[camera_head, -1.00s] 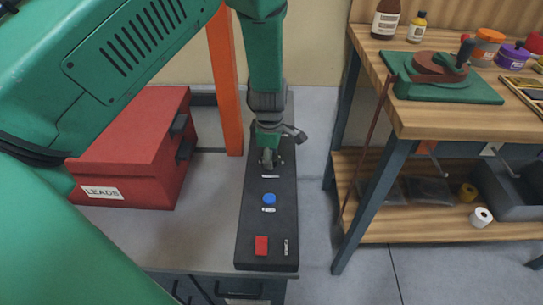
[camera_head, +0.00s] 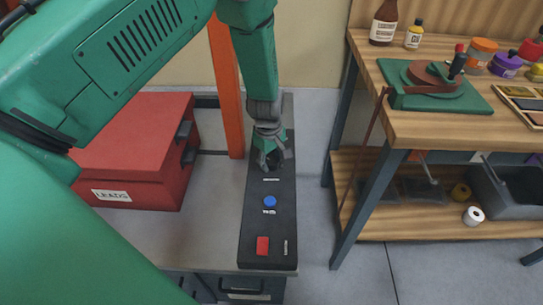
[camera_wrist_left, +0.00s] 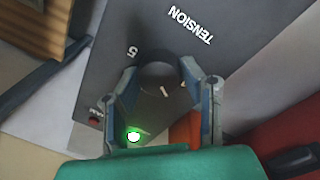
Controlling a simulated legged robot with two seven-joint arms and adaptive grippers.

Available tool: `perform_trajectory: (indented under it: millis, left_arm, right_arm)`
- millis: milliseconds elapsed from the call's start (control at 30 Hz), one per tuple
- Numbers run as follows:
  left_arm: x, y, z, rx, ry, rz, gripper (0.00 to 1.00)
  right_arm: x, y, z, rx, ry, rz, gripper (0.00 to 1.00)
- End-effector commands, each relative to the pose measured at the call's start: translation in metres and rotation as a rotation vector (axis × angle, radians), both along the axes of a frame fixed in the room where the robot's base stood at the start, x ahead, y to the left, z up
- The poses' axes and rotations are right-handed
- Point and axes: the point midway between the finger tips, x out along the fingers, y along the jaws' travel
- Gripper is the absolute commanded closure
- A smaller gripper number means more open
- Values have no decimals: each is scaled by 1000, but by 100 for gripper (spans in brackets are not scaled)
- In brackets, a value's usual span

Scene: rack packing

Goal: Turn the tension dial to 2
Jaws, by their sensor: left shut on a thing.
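The tension dial (camera_wrist_left: 157,70) is a dark round knob on the black control panel (camera_head: 252,225). My left gripper (camera_head: 271,168) reaches down to the panel's far end; in the left wrist view its two fingers (camera_wrist_left: 160,76) are closed on opposite sides of the dial. A short white pointer line shows on the dial's lower right part in that view. A "5" (camera_wrist_left: 132,52) is printed beside the dial and the word TENSION (camera_wrist_left: 190,25) beyond it. The other scale numbers are hidden or unreadable. My right gripper is not in view.
The panel carries a blue button (camera_head: 269,202) and a red switch (camera_head: 262,246). A lit green lamp (camera_wrist_left: 133,135) shows near the fingers. A red LEADS box (camera_head: 135,160) and an orange post (camera_head: 226,90) stand left. A wooden workbench (camera_head: 440,122) stands right, across a floor gap.

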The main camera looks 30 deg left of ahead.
Motion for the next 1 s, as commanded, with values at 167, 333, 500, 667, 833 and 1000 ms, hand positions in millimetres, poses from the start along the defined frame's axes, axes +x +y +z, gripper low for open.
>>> perform_trajectory:
  millis: [167,333,500,667,833,1000]
  left_arm:
    - [2,0,2,-1,-6,-102,94]
    - [3,0,2,0,-6,-164,94]
    - [3,0,1,0,-8,-193,94]
    - [3,0,1,0,-7,-200,94]
    - [3,0,1,1,-8,-200,94]
    - [3,0,1,1,-7,-200,45]
  right_arm:
    - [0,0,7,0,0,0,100]
    - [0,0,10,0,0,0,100]
    - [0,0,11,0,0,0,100]
    - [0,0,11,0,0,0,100]
    - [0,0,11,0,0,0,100]
    - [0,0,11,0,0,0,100]
